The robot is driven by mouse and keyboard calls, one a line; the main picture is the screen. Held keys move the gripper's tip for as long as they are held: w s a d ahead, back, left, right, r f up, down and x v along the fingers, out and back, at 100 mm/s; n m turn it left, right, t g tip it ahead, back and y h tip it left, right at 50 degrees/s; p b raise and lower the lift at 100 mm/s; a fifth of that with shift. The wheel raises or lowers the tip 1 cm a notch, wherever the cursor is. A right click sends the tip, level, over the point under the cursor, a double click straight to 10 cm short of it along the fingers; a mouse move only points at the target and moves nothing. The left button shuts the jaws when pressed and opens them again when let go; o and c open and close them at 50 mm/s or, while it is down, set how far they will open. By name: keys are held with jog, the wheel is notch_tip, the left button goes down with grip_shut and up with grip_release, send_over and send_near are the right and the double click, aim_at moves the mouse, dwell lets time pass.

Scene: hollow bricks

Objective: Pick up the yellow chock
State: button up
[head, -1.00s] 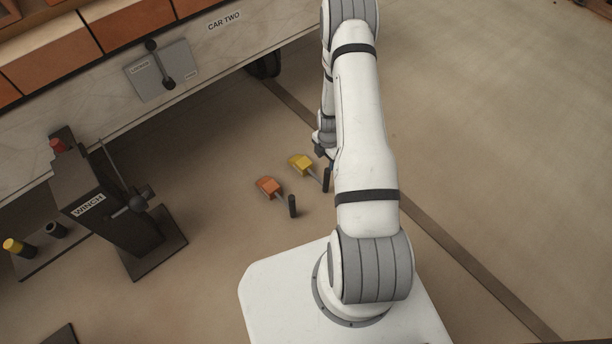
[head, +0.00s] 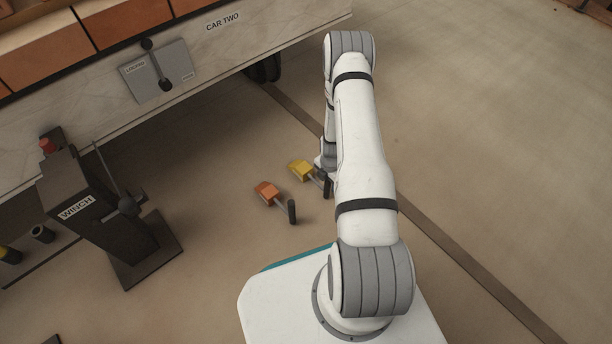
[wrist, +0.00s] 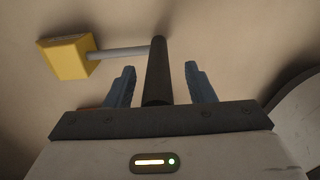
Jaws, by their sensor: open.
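The yellow chock (head: 301,170) lies on the floor left of my arm in the head view. A grey rod joins it to an upright black handle (head: 327,187). In the wrist view the yellow block (wrist: 68,58) is at the upper left, and its black handle (wrist: 158,72) stands between the two blue fingers of my gripper (wrist: 158,84). The fingers are apart, with a gap on both sides of the handle. In the head view my arm hides most of the gripper.
An orange chock (head: 267,192) with its own black handle (head: 292,211) lies just left of the yellow one. A winch (head: 100,215) stands further left. Car two (head: 225,55), with a lever plate (head: 155,72), is behind. The floor at right is clear.

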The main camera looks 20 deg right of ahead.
jog(key=shift+c, duration=0.2)
grip_shut()
dwell(1.1)
